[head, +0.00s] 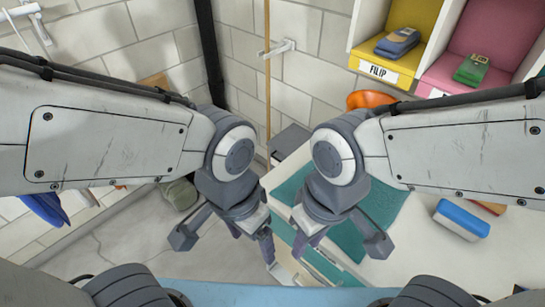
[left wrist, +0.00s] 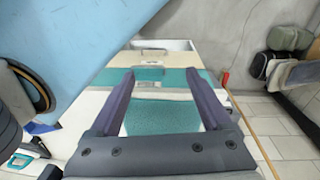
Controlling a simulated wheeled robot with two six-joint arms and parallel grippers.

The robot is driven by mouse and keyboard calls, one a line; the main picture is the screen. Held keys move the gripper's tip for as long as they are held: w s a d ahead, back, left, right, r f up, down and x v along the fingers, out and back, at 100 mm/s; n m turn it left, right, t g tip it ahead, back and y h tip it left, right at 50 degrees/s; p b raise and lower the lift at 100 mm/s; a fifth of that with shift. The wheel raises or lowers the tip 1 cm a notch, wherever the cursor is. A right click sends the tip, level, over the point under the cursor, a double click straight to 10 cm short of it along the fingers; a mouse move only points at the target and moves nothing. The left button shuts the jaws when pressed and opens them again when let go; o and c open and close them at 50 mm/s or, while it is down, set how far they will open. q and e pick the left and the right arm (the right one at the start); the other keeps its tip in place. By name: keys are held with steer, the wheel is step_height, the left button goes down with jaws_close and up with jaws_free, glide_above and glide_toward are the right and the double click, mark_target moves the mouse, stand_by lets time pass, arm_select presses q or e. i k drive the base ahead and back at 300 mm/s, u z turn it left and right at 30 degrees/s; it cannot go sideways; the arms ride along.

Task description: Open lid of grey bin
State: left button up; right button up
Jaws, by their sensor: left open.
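A dark grey flat-topped object (head: 289,141) stands by the back wall in the head view, beyond both my grippers. It may be the grey bin with its lid down, but its sides are mostly hidden. My left gripper (head: 254,238) points down near the front of the white bench. In the left wrist view its two purple fingers (left wrist: 160,76) are spread with nothing between them. My right gripper (head: 304,243) is just to the right of the left one, also pointing down over the bench front. Its finger gap is not clear.
A white bench with a teal mat (head: 384,203) lies below my right arm. A blue and white block (head: 461,219) lies on it. Yellow (head: 412,17) and pink (head: 494,30) cubbies hang at the back right. Grey floor (head: 128,240) is open at left; bags (left wrist: 281,38) show at the wrist view's right.

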mark_target(288, 141)
steer(key=u, duration=0.45)
steer(key=k, duration=0.6)
steer(key=u, duration=1.1)
steer(key=i, duration=1.5)
steer(key=z, duration=0.85)
steer(key=i, duration=0.5)
steer(key=z, duration=0.4)
